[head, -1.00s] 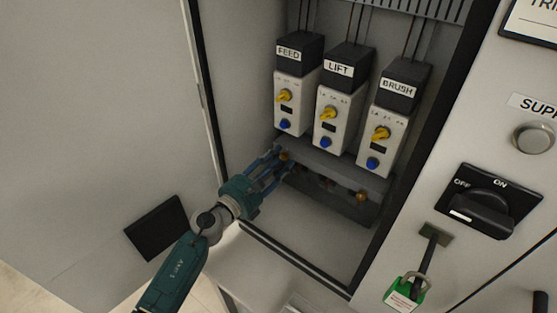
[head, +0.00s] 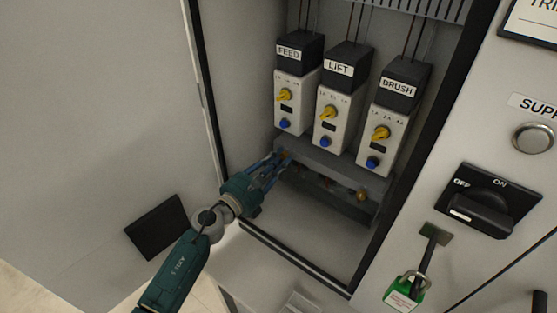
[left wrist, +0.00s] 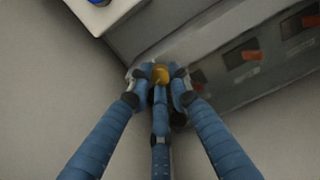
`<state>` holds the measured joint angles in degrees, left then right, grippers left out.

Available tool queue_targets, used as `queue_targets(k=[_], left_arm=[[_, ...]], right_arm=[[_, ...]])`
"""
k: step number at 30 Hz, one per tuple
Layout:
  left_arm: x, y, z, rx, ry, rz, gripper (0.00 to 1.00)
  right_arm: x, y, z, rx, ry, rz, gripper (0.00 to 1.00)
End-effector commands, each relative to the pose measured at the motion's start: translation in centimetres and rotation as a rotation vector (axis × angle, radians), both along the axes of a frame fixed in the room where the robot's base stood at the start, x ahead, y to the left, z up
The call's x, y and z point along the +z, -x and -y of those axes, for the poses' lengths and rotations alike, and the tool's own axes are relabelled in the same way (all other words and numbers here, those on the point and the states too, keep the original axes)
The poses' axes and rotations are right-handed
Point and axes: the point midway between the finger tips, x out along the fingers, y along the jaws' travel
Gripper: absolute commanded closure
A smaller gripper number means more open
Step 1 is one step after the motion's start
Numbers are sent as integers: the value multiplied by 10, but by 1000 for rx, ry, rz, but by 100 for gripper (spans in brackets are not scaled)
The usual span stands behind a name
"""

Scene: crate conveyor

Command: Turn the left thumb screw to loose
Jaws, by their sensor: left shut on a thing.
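The left thumb screw (left wrist: 160,74) is a small brass knob on the left end of the grey bar (head: 325,160) below the modules. In the left wrist view the blue fingers of my left gripper (left wrist: 158,80) are closed around it. In the head view my left gripper (head: 281,160) reaches into the cabinet from the left, and its fingers mostly hide this screw. A second brass thumb screw (head: 361,195) shows on the right end of the bar, apart from the gripper. My right gripper does not show.
Modules labelled FEED (head: 290,90), LIFT (head: 333,108) and BRUSH (head: 383,130) stand just above the bar, with yellow knobs and blue buttons. The cabinet frame edges (head: 300,268) surround the opening. A black switch (head: 482,215) and green padlock tag (head: 404,296) are at right.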

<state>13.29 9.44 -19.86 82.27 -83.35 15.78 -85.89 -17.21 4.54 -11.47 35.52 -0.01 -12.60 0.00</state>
Motion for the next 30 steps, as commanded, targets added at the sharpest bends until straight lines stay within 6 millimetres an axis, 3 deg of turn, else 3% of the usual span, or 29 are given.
queue_targets(k=[30], left_arm=[[4, -2, -2, 1, 728, -480, 100]], right_arm=[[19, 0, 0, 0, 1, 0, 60]])
